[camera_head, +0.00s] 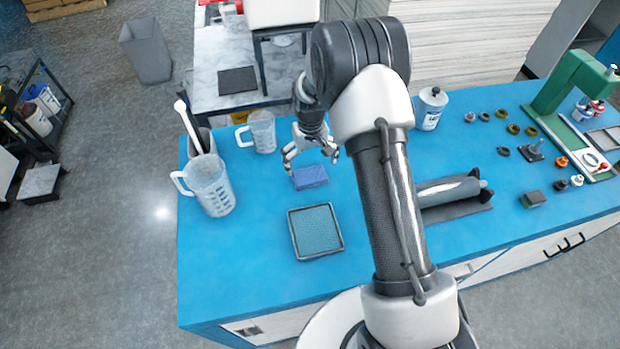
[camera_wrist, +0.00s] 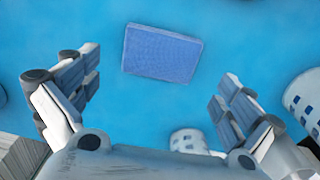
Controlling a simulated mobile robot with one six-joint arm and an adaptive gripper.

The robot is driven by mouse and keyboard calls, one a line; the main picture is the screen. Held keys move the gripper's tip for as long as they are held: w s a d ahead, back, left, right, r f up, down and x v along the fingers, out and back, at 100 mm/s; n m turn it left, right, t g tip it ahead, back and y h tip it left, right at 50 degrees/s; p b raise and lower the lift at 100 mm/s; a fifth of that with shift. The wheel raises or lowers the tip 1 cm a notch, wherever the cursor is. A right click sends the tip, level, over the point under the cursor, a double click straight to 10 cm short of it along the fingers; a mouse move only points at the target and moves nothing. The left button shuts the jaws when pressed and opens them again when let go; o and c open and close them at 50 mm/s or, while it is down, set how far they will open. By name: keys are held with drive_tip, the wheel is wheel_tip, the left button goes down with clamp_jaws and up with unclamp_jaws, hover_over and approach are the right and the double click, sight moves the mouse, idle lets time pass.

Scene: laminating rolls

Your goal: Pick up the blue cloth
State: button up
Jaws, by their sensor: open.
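The blue cloth (camera_head: 310,177) is a small folded rectangle lying flat on the blue bench top, behind a grey-framed tray. It also shows in the wrist view (camera_wrist: 161,54), beyond the fingers and near the top middle. My gripper (camera_head: 312,160) is just above and behind the cloth in the head view, pointing down. Its two fingers are wide apart in the wrist view (camera_wrist: 158,92), with nothing between the tips. The cloth appears apart from both fingers.
A grey-framed tray (camera_head: 293,240) lies in front of the cloth. A large measuring jug (camera_head: 210,187) and a smaller jug (camera_head: 262,133) stand to the left. A dark roller (camera_head: 450,191) lies right of my arm. Bench space at the front left is clear.

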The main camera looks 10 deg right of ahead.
sight(310, 175)
drive_tip(key=shift+f+b, duration=0.7)
drive_tip(key=shift+f, duration=2.05)
drive_tip(key=shift+c, duration=0.2)
drive_tip(key=c, duration=0.8)
